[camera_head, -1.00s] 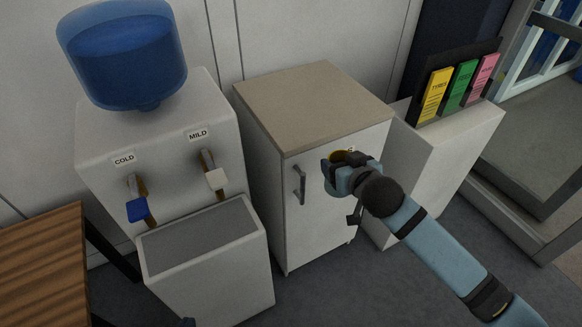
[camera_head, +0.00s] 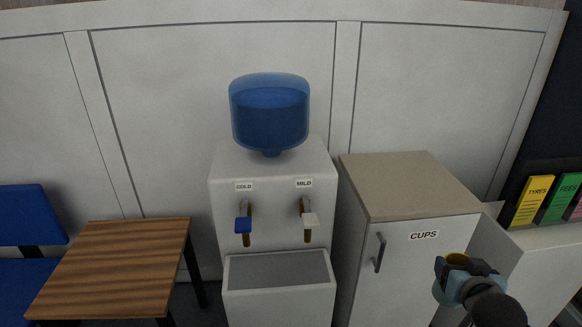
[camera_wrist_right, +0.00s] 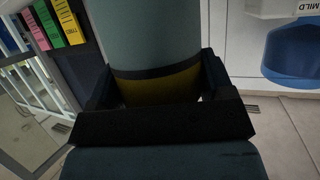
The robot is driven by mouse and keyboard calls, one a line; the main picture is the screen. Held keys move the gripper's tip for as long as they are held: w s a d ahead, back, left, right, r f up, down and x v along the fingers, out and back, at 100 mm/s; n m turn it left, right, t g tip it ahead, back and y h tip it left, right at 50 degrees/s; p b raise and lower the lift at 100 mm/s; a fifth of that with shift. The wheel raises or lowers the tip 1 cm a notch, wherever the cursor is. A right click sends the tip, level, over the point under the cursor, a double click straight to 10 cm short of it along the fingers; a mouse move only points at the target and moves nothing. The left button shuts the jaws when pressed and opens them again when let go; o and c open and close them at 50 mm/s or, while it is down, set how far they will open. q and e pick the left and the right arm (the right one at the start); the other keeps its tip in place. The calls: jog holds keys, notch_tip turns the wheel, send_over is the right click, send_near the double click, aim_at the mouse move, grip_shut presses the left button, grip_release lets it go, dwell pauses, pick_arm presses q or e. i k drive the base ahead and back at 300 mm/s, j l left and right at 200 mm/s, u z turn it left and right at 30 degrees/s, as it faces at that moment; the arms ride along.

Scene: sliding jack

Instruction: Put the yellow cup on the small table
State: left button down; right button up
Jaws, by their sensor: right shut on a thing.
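My right gripper (camera_head: 462,272) is at the lower right of the head view, in front of the cups cabinet. It is shut on the yellow cup (camera_head: 457,258), of which only a little shows above the fingers. In the right wrist view the yellow cup (camera_wrist_right: 158,88) sits between the two fingers, partly hidden by the gripper (camera_wrist_right: 155,95). The small table (camera_head: 115,265) has a striped wooden top and dark legs and stands at the lower left. The cup is held well to the right of it. My left gripper is not in view.
A water dispenser (camera_head: 270,170) with a blue bottle stands between the small table and the cabinet (camera_head: 415,180) labelled CUPS. A blue chair (camera_head: 30,215) is at the far left. A low white unit with coloured folders (camera_head: 535,198) is at the right. The tabletop is clear.

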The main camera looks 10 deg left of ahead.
aim_at(115, 264)
jog(key=u, duration=0.35)
jog(key=k+u, duration=0.15)
jog(key=u, duration=0.2)
jog(key=j+u, duration=0.1)
jog(key=u, duration=0.25)
jog(key=i+j+u, duration=0.45)
jog(key=j+u, duration=0.15)
jog(key=i+j, duration=1.05)
jog(key=i, duration=0.15)
